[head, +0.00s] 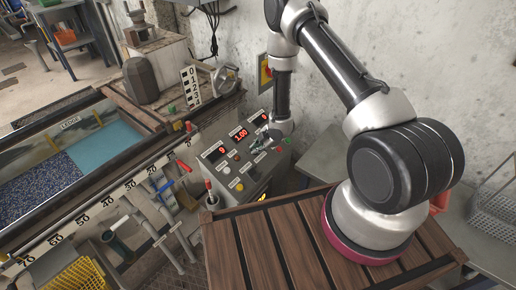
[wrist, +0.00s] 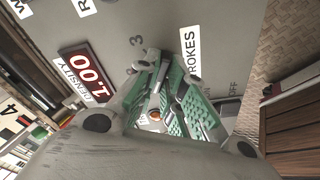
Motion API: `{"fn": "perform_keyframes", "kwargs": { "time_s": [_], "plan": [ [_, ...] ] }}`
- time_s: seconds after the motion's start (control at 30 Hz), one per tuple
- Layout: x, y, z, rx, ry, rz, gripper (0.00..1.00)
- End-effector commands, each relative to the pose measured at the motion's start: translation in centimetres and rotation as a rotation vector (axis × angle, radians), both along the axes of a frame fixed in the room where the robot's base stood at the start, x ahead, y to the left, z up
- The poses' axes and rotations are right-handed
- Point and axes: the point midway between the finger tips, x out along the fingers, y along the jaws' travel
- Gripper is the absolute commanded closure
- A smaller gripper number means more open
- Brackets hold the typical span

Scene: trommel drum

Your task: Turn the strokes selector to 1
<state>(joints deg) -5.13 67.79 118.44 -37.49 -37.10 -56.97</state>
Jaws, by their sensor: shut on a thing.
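The grey control panel (head: 233,168) stands in the middle of the head view. My gripper (head: 262,144) is at its upper right part. In the wrist view my gripper's green-padded fingers (wrist: 168,98) are closed in at the panel face, beside the partly covered strokes label (wrist: 190,52).
A density display (wrist: 86,75) reading 1.00 is close to the fingers; it also shows in the head view (head: 241,133). A yellow button (head: 239,187) and a red-topped lever (head: 208,188) are lower on the panel. The slatted wooden platform (head: 285,245) lies in front.

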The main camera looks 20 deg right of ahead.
Motion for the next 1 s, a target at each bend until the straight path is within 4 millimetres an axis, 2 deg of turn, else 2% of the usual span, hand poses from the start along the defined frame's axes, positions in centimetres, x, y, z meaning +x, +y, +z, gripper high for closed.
{"fn": "perform_keyframes", "kwargs": {
  "time_s": [0.37,0.4,0.5,0.83,1.0],
  "plan": [
    [0.0,0.0,0.0,-0.003,-0.001,0.004,1.0],
    [0.0,0.0,0.0,-0.003,-0.001,0.004,0.82],
    [0.0,0.0,0.0,-0.002,-0.001,0.004,0.68],
    [0.0,-0.1,0.2,-0.001,-0.001,0.003,0.68],
    [-0.8,-1.1,2.3,-0.002,-0.003,0.001,0.68]
  ]
}}
